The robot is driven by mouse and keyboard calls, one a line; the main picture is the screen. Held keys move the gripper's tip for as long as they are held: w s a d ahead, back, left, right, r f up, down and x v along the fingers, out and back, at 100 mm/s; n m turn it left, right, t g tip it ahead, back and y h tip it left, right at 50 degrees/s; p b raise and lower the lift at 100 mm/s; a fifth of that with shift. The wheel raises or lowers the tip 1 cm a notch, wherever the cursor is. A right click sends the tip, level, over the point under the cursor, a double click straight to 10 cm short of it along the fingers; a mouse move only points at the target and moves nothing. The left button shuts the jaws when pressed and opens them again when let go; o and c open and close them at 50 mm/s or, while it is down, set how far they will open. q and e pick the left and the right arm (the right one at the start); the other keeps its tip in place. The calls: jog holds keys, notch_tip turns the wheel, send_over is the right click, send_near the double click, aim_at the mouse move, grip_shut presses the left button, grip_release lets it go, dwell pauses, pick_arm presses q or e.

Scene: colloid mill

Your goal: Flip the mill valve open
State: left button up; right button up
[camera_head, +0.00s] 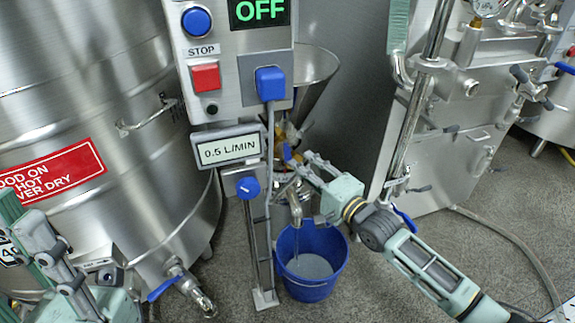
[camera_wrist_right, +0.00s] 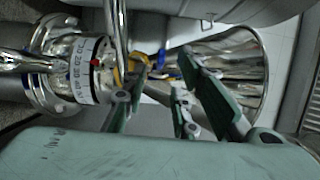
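A small blue lever (camera_head: 287,152), apparently the mill valve's handle, stands at the tips of my right gripper (camera_head: 299,163) in the head view. A small blue part also shows beyond the fingers in the right wrist view (camera_wrist_right: 161,57). My right gripper's fingers (camera_wrist_right: 165,72) are spread apart there, with nothing clearly between them. Whether a finger touches the lever cannot be told. The metal outlet spout (camera_head: 295,208) points down over a blue bucket (camera_head: 311,290). My left gripper (camera_head: 45,240) is at the lower left, away from the valve; its opening is unclear.
The control panel (camera_head: 233,120) shows OFF, and the flow display (camera_head: 228,149) reads 0.5 L/MIN. A steel hopper (camera_head: 318,70) stands behind it. A large steel tank (camera_head: 90,110) fills the left. A thin post (camera_head: 260,250) stands beside the bucket, which holds greyish liquid.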

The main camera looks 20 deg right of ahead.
aim_at(287, 154)
jog(key=b+x, duration=0.2)
jog(key=x, duration=0.4)
jog(key=shift+f, duration=0.1)
jog(key=shift+w+a+b, duration=0.25)
jog(key=shift+w+b, duration=0.05)
jog(key=shift+w, duration=0.35)
jog(key=shift+c, duration=0.3)
grip_shut()
